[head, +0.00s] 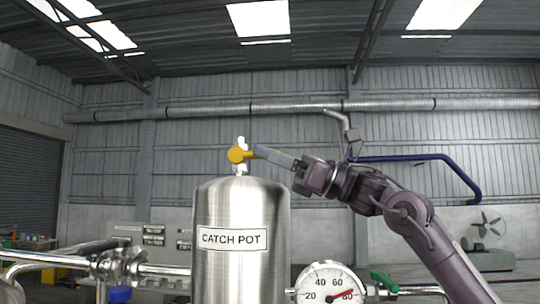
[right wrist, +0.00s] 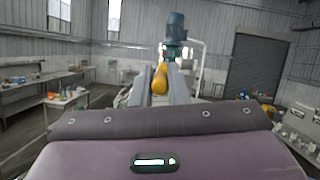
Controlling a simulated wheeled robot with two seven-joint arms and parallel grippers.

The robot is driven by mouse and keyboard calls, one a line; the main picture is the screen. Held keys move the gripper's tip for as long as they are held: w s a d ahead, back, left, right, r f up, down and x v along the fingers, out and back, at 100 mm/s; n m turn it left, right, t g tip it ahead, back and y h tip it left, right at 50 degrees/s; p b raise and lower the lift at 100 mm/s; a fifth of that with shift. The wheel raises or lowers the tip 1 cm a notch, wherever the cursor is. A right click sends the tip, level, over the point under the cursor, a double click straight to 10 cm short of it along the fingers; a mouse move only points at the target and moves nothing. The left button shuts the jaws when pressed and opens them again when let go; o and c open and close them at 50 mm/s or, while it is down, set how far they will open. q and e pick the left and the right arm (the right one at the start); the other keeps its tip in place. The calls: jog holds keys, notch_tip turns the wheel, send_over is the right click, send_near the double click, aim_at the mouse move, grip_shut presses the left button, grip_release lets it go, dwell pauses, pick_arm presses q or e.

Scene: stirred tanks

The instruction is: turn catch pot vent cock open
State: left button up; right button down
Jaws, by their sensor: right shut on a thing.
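The catch pot (head: 240,270) is a brushed steel vessel with a "CATCH POT" label, standing in the middle of the head view. Its vent cock (head: 242,170) rises upright from the domed top. The cock's yellow handle (head: 238,155) lies about level, pointing right towards my arm. My right gripper (head: 258,152) reaches in from the right, shut on the yellow handle. In the right wrist view the yellow handle (right wrist: 160,79) sits between the two grey fingers (right wrist: 163,88). The fingers hide part of the handle. My left gripper is not in view.
A round dial gauge (head: 329,286) and a green-handled valve (head: 384,280) are right of the pot. Steel piping with a valve (head: 115,265) runs to its left. A blue bent pipe (head: 420,157) is behind my right arm. Space above the pot is clear.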

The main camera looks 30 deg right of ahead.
dwell(0.4)
jog(key=shift+a+r+g+h, duration=0.1)
jog(key=shift+r+g+h, duration=0.4)
jog(key=shift+r+h, duration=0.5)
jog(key=shift+w+a+r+m+g+h, duration=0.1)
jog(key=shift+r+m+g+h, duration=0.2)
jog(key=shift+h, duration=0.35)
jog(key=shift+w+a+r+g+h, duration=0.1)
jog(key=shift+g+h, duration=0.3)
jog(key=shift+h, duration=0.25)
jog(key=shift+w+a+r+g+h, duration=0.1)
jog(key=shift+r+g+h, duration=0.2)
jog(key=shift+h, duration=0.2)
jog(key=shift+a, duration=0.1)
jog(key=shift+w+g+h, duration=0.1)
jog(key=shift+g+h, duration=0.2)
jog(key=c, duration=1.4)
grip_release()
jog(key=shift+r, duration=0.1)
